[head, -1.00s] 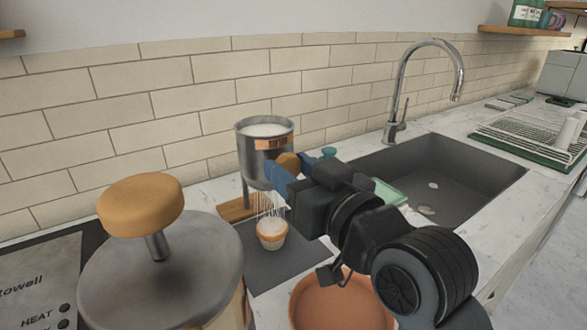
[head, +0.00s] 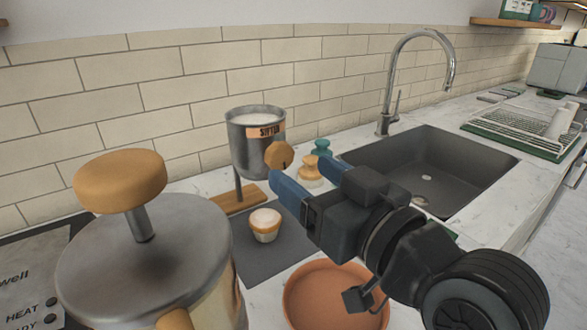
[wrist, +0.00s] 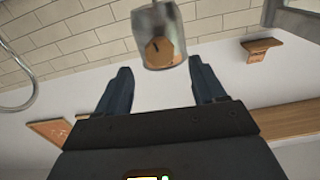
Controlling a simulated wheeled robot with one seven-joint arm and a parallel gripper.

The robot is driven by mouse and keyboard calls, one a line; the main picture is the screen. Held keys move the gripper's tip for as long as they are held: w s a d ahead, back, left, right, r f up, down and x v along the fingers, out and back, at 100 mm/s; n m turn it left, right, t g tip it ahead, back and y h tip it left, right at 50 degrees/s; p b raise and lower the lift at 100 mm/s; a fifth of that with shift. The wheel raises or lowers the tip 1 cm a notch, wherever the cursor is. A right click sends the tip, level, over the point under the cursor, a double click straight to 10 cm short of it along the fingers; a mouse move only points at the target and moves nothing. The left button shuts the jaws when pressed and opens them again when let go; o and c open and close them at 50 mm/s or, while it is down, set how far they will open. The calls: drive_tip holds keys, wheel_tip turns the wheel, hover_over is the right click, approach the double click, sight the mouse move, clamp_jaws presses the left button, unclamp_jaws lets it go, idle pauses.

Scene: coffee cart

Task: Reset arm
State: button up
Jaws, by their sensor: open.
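My gripper (head: 308,180) is open and empty, with blue fingers, just right of the sifter. The metal sifter (head: 240,155) stands on a wooden base (head: 237,200) and is filled with white powder. Its round wooden knob (head: 279,155) faces my fingertips but is apart from them. In the wrist view the sifter (wrist: 158,22) shows beyond and between the two spread fingers, with the knob (wrist: 160,52) in front. A small cupcake with a white top (head: 265,224) sits on the dark mat under the sifter.
A large metal container with a wooden knob (head: 120,180) stands close at the left. A terracotta bowl (head: 335,295) lies below my arm. Small shakers (head: 310,170), the sink (head: 430,165) and tap (head: 388,110) are behind. A dish rack (head: 520,130) is far right.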

drive_tip(key=shift+v, duration=1)
drive_tip(key=s+d+f+m+t+h, duration=0.1)
drive_tip(key=s+d+f+m+h, duration=0.35)
drive_tip(key=s+f, duration=0.3)
drive_tip(key=s+d+f+m+h, duration=0.3)
drive_tip(key=s+d+f, duration=0.35)
drive_tip(key=f, duration=0.25)
drive_tip(key=s+d+f+h, duration=0.1)
drive_tip(key=s+d, duration=0.2)
drive_tip(key=s, duration=0.7)
drive_tip(key=s+d+f+n+g+h, duration=0.1)
drive_tip(key=s+d, duration=0.3)
drive_tip(key=s, duration=0.6)
drive_tip(key=shift+s+f, duration=0.25)
drive_tip(key=shift+f, duration=0.25)
drive_tip(key=shift+h, duration=0.25)
